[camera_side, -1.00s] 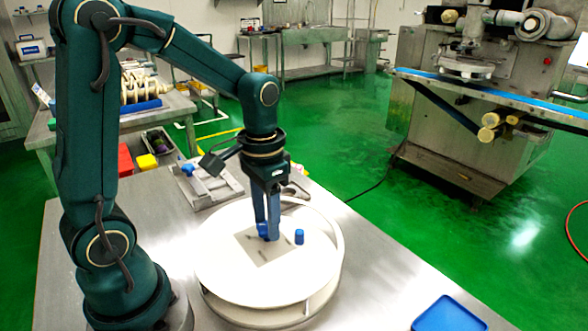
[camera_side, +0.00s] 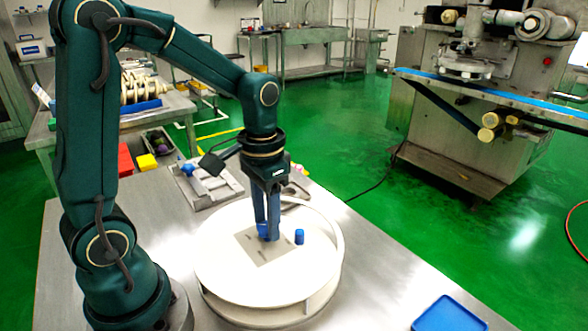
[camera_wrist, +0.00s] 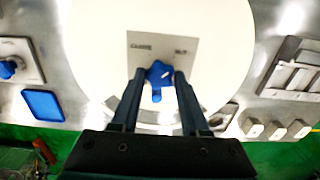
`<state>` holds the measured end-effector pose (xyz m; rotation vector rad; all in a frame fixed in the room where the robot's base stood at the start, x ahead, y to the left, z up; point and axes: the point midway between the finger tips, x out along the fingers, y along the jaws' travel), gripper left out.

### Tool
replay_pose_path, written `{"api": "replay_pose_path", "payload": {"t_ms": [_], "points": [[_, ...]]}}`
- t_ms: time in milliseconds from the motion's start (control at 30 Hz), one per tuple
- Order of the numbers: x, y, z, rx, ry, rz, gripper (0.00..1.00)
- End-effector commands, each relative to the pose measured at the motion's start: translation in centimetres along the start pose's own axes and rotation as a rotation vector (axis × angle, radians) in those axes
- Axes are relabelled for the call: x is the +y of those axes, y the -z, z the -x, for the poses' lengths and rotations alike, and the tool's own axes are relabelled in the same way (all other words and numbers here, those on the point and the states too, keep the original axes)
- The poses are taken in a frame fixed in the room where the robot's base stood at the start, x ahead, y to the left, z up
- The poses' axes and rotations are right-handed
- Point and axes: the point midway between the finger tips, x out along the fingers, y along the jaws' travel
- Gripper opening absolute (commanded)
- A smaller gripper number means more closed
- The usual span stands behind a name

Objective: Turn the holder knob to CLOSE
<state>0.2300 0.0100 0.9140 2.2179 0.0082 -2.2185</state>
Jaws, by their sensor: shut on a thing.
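The holder knob is a blue lobed knob (camera_wrist: 157,75) on a grey label plate (camera_wrist: 185,45) at the middle of a white round disc (camera_wrist: 100,30). In the wrist view my gripper (camera_wrist: 160,78) is shut on the knob, one finger on each side. A short blue stub sticks out from the knob towards my wrist. The plate carries small dark lettering at its left and right, too blurred to read surely. In the side view my gripper (camera_side: 267,236) points straight down at the plate (camera_side: 266,252), and its fingers hide much of the knob (camera_side: 262,230).
A blue tray (camera_side: 448,315) lies at the table's front right. A metal fixture with a blue knob (camera_side: 188,169) sits behind the disc. The table right of the disc is clear.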

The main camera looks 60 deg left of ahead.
Motion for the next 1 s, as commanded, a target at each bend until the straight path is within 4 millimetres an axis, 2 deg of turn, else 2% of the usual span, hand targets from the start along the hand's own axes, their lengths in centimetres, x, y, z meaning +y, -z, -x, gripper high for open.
{"api": "replay_pose_path", "payload": {"t_ms": [567,1000], "points": [[0.06,0.07,0.15,0.003,-0.002,0.021,0.0],[0.05,0.1,0.16,0.003,-0.003,0.189,0.0]]}}
